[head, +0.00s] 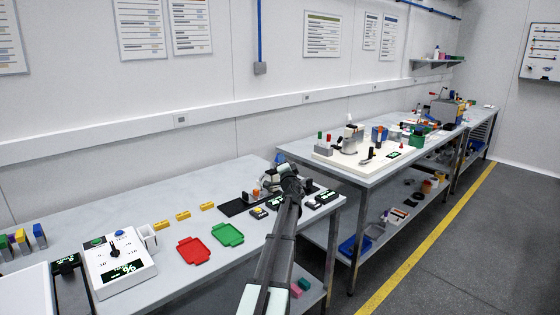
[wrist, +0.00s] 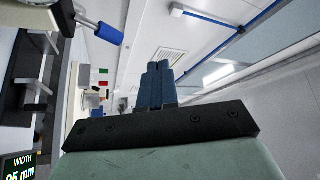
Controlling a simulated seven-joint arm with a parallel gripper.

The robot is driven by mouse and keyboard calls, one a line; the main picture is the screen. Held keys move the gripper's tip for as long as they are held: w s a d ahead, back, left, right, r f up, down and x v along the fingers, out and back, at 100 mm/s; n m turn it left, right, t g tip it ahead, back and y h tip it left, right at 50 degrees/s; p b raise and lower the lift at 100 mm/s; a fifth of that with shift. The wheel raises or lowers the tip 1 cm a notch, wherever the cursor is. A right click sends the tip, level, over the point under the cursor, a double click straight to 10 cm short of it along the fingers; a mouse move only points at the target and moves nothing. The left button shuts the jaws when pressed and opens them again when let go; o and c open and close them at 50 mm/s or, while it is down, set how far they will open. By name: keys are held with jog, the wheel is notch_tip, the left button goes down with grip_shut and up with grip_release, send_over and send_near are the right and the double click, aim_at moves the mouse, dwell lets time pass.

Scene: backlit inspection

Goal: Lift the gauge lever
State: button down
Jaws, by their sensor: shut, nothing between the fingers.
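In the wrist view, a lever with a blue cylindrical grip (wrist: 108,33) on a thin metal rod shows at the upper left, beside a pale rounded body. A dark display (wrist: 20,165) reading WIDTH with a figure in mm is at the lower left. My gripper (wrist: 160,66) shows its dark blue fingers together, with nothing between them. The fingers are apart from the blue grip, to its right in the picture. In the head view, my gripper (head: 281,176) is over the far end of the near bench; my arm hides part of what is there, and I cannot make out the lever.
A red tray (head: 193,250) and a green tray (head: 228,235) lie on the near bench (head: 160,220). A white dial unit (head: 120,270) stands at left. Small black display boxes (head: 325,197) sit close to my gripper. A second bench beyond holds fixtures.

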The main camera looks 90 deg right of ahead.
jog(key=shift+s+a+r, duration=0.15)
jog(key=shift+a+r, duration=0.05)
jog(key=shift+a, duration=0.4)
jog(key=shift+s+a+r, duration=0.15)
jog(key=shift+s+a, duration=0.05)
jog(key=shift+a, duration=0.45)
jog(key=shift+s+a+r, duration=0.15)
jog(key=shift+a+r, duration=0.05)
jog(key=shift+a, duration=0.4)
